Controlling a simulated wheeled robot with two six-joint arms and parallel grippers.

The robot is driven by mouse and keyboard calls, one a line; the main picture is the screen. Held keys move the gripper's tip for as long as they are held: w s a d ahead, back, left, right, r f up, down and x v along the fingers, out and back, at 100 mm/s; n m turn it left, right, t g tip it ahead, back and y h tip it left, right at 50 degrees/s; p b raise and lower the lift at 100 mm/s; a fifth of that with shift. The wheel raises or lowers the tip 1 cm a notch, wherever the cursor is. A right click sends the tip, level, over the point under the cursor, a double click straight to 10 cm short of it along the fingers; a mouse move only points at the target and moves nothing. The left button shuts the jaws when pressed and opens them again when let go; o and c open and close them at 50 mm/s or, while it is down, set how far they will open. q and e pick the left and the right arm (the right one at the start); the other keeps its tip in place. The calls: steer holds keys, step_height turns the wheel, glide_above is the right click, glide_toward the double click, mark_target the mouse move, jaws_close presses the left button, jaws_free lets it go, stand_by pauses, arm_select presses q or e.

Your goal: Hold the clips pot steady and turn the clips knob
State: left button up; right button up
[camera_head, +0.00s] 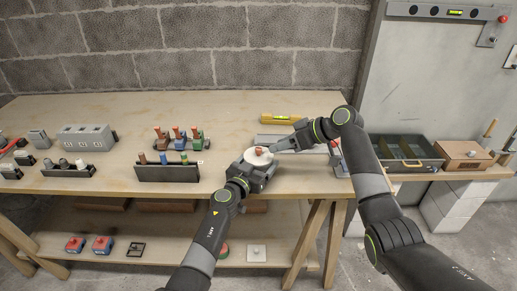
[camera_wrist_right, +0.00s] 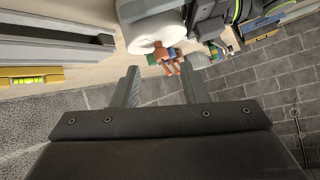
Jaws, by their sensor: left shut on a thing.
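The clips pot (camera_head: 262,161) is a round white pot with a small orange-brown knob (camera_head: 258,151) on top. It sits at the front of the workbench. My left gripper (camera_head: 255,167) is shut on the pot from the front and hides its lower part. My right gripper (camera_head: 276,148) is just right of the pot, at about knob height. In the right wrist view its two fingers (camera_wrist_right: 158,88) are spread with nothing between them. The white pot (camera_wrist_right: 145,28) and its knob (camera_wrist_right: 160,50) show beyond the fingertips, apart from them.
A yellow level (camera_head: 281,119) lies at the back. A grey tray (camera_head: 408,152) and a wooden box (camera_head: 463,155) are on the right.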

mark_target(261, 149)
steer(key=w+a+f+n, duration=0.1)
steer(key=a, duration=0.1)
steer(key=a+f+n+y, duration=0.1)
steer(key=a, duration=0.1)
steer(key=w+a+f+n+y, duration=0.1)
steer(key=a, duration=0.1)
steer(key=shift+w+a+f+t, duration=0.3)
steer(key=shift+a+f+t, duration=0.05)
steer(key=shift+a+t, duration=0.05)
stand_by(0.5)
jaws_close()
